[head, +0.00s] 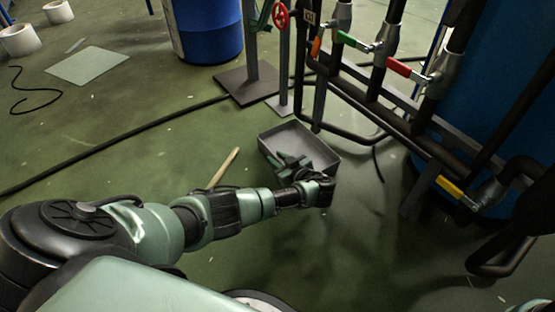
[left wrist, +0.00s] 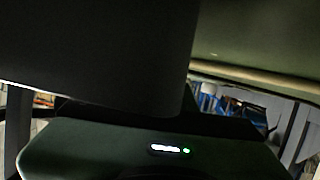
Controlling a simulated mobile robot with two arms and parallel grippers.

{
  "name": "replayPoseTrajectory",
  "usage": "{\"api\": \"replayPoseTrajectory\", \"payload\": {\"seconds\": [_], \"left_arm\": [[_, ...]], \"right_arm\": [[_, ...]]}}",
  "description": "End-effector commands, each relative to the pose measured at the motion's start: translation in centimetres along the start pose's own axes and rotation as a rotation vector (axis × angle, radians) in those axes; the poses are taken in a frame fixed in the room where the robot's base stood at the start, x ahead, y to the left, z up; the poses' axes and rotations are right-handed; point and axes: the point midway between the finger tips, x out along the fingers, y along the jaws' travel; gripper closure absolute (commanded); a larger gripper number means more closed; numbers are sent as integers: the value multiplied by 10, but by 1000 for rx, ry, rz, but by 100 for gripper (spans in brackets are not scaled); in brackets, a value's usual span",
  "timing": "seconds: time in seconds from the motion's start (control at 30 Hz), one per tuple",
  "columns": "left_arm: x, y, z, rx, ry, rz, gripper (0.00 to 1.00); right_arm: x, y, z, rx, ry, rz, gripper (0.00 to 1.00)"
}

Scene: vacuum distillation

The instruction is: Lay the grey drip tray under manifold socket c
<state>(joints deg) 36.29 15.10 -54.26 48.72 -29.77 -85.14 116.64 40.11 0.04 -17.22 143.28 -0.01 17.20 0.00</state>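The grey drip tray (head: 316,146), a shallow open box, is near the middle of the head view, at or just above the green floor. My left gripper (head: 287,161) reaches it from the near side, its greenish fingers over the tray's near part. Whether they grip the rim is hidden. In the left wrist view a dark flat surface (left wrist: 90,50) fills the upper left, very close; I cannot tell what it is. The pipe manifold (head: 405,102) stands right of the tray, with colored valve handles. I cannot tell which socket is c. My right gripper is not in view.
A wooden stick (head: 223,168) lies left of the tray. A black cable (head: 110,148) crosses the floor behind it. A stand with a dark base plate (head: 247,84) and a blue drum (head: 208,30) stand behind. A large blue tank (head: 490,120) is at right.

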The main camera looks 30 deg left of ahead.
Motion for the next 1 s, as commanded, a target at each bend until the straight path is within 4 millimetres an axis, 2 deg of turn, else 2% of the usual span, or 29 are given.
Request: {"api": "replayPoseTrajectory", "payload": {"seconds": [0.27,0.37,0.6,0.8,1.0], "left_arm": [[-2,1,-4,0,0,1,74],[-14,1,-4,1,-2,2,74],[-66,1,-7,0,-5,3,74],[-103,1,-5,0,-2,1,74],[-120,0,-3,1,-1,1,74]], "right_arm": [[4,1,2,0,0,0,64],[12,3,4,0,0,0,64],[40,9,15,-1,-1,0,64],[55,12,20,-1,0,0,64],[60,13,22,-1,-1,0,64]]}}
